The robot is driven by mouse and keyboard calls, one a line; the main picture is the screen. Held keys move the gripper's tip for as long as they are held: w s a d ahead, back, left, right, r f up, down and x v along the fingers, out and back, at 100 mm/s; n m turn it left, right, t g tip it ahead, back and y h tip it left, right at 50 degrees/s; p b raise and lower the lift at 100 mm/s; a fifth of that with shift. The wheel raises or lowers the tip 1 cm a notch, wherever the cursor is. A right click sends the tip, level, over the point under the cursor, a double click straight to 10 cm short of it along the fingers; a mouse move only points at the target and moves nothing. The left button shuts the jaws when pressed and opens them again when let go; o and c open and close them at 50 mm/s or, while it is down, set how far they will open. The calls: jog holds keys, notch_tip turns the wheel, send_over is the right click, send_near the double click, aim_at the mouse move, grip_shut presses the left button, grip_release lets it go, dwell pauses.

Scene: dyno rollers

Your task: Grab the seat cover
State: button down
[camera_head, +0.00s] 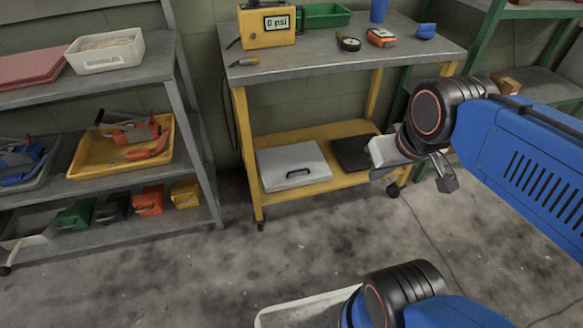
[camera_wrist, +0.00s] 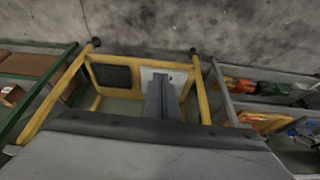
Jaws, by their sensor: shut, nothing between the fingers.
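I cannot make out anything that is surely the seat cover. A flat red item (camera_head: 28,66), perhaps folded cloth, lies on the top of the left shelf in the head view. A dark flat item (camera_head: 354,152) lies on the yellow cart's lower shelf, beside a closed light grey case (camera_head: 293,165). In the wrist view the dark item (camera_wrist: 112,76) and the case (camera_wrist: 176,75) also show. My gripper (camera_wrist: 163,84) is shut and empty there, in front of the case and hiding part of it.
The yellow cart's grey top (camera_head: 330,66) bears a yellow gauge box (camera_head: 267,24), a green bin (camera_head: 322,15) and small tools. The left shelf holds a white bin (camera_head: 105,51), a yellow tray (camera_head: 122,170) and several small bins. The concrete floor (camera_head: 190,265) in front is mostly clear.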

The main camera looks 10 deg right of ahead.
jog(key=c, duration=2.1)
grip_release()
jog(key=shift+w, duration=0.1)
jog(key=w+a+f+n, duration=0.1)
jog(key=w+f+n, duration=0.4)
jog(key=w, duration=0.5)
jog(key=w+a+f+n+t, duration=0.1)
jog(key=w+f+n, duration=0.3)
jog(key=w+f, duration=0.4)
jog(key=w+f+n, duration=0.4)
jog(key=w+f, duration=0.1)
jog(key=w, duration=0.6)
jog(key=w+f+n, duration=0.1)
jog(key=w+f, duration=0.3)
jog(key=f, duration=0.3)
jog(key=w+a+f+n, duration=0.1)
jog(key=w+f+n, duration=0.1)
jog(key=w+f, duration=0.2)
jog(key=w+f+n+t, duration=0.1)
jog(key=w+f, duration=0.3)
jog(key=f, duration=0.6)
jog(key=shift+a+f+n, duration=0.2)
jog(key=shift+f+n, duration=0.1)
jog(key=shift+n, duration=0.4)
jog(key=shift+x, duration=2.65)
